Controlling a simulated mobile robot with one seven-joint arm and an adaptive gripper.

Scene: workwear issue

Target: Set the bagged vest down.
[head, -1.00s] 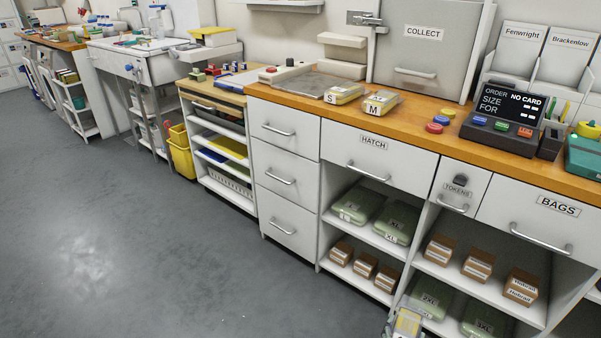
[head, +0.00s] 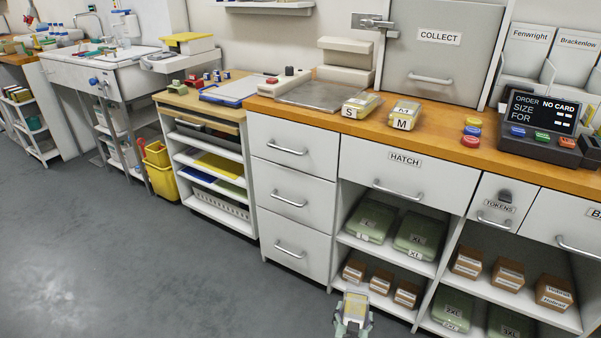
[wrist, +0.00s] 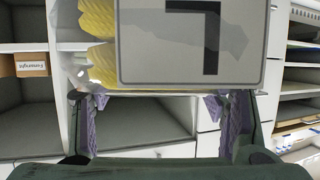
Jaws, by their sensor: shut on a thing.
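My gripper (head: 352,327) is at the bottom of the head view, low in front of the hatch unit and apart from it. It is shut on a yellow bagged vest (head: 356,304) with a pale label. In the wrist view the bagged vest (wrist: 97,22) sits between and beyond the finger ends of my gripper (wrist: 160,105). Its white label (wrist: 145,50) shows a dark letter that looks like an upside-down L and hides most of the bag. Two other bagged vests, marked S (head: 361,105) and M (head: 404,114), lie on the wooden counter under the COLLECT hatch.
The wooden counter (head: 440,135) has bare room around the M bag. A grey metal plate (head: 308,95) lies left of the S bag. Coloured buttons (head: 471,133) and an order display (head: 540,112) stand to the right. Green bags (head: 369,222) and brown boxes (head: 381,281) fill shelves below.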

